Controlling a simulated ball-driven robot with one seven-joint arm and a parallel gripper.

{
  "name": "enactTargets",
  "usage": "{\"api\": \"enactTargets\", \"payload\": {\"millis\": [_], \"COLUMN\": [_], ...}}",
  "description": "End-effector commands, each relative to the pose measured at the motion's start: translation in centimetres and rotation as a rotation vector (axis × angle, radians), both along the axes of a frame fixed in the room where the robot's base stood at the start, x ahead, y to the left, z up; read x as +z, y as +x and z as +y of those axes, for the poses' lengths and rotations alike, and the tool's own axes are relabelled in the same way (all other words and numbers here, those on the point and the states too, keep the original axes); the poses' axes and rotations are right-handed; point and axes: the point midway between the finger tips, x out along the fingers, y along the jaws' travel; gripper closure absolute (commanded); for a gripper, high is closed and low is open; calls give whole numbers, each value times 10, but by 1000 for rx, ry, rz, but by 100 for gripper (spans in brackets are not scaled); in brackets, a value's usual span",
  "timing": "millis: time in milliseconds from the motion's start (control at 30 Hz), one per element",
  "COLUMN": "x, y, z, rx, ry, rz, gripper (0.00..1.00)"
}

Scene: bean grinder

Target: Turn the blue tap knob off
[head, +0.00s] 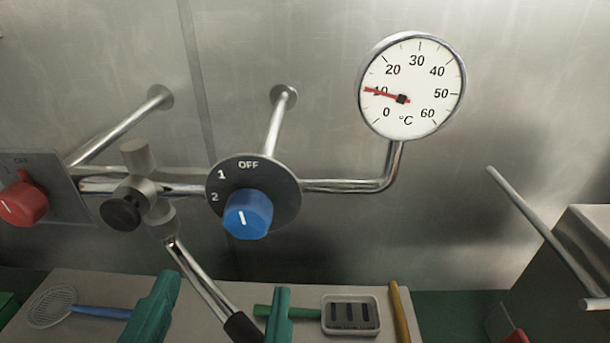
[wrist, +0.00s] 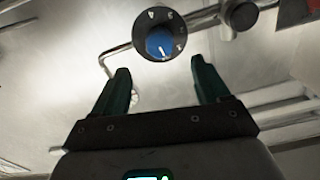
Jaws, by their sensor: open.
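The blue tap knob (head: 248,215) sits on a round dark dial (head: 285,188) marked OFF at the top and 1 and 2 at its left. The knob's white mark is nearly upright, its top leaning slightly left; I cannot tell exactly which label it points to. My gripper (head: 226,284) is open and empty, its two green fingers below the knob in the head view. In the wrist view the blue knob (wrist: 160,43) appears beyond and between the spread fingertips of my gripper (wrist: 161,70), apart from both.
A red knob (head: 22,203) and a black valve knob (head: 120,214) are at the left. A thermometer (head: 425,85) reads about 10. Chrome pipes (head: 345,186) run along the wall.

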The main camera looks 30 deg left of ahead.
Motion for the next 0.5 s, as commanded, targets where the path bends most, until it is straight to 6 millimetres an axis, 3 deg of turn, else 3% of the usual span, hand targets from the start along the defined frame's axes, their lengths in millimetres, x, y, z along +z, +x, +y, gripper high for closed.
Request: {"api": "enactTargets", "payload": {"millis": [500], "x": [2], "y": [71], "z": [43], "rx": [-3], "ry": [0], "rz": [3], "gripper": [25]}}
